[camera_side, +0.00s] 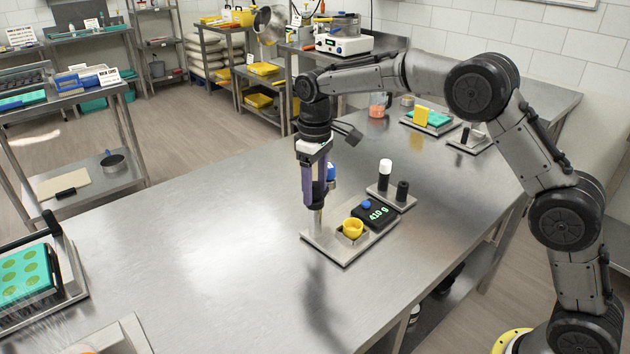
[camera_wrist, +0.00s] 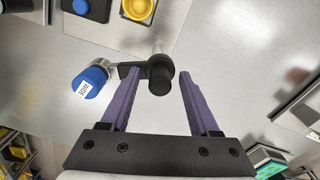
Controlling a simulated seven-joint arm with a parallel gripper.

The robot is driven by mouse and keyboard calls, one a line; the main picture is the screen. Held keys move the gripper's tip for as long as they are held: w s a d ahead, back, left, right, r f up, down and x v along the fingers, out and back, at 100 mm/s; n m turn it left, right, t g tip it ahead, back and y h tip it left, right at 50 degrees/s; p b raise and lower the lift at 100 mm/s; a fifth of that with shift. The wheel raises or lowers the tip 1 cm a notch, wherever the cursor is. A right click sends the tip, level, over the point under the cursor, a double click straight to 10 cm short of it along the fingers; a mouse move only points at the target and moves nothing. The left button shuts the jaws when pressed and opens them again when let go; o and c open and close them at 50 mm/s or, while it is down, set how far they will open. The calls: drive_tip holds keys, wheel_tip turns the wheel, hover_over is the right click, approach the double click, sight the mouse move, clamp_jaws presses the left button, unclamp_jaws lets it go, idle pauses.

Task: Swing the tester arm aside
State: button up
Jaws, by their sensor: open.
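The tester arm is a short black bar with a round black knob (camera_wrist: 160,78) at its pivot and a blue labelled head (camera_wrist: 89,81) at its free end, in the wrist view. The blue head (camera_side: 331,171) shows behind my gripper in the side view. A metal post stands below the knob on a steel base plate (camera_side: 330,251). My gripper (camera_side: 315,204) is over the post, its purple fingers pointing down. In the wrist view my gripper (camera_wrist: 160,76) is open, one finger on each side of the knob, with visible gaps. The knob hides the post's top.
A yellow cup (camera_side: 353,229) and a black scale display reading 410 g (camera_side: 375,214) sit on the plate. Behind them, a small tray (camera_side: 403,202) holds white and black cylinders. A teal mould (camera_side: 27,279) is at far left.

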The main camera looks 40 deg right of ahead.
sight(314, 184)
wheel_tip(314, 184, up, 14)
idle(0.5)
drive_tip(key=shift+f, duration=0.1)
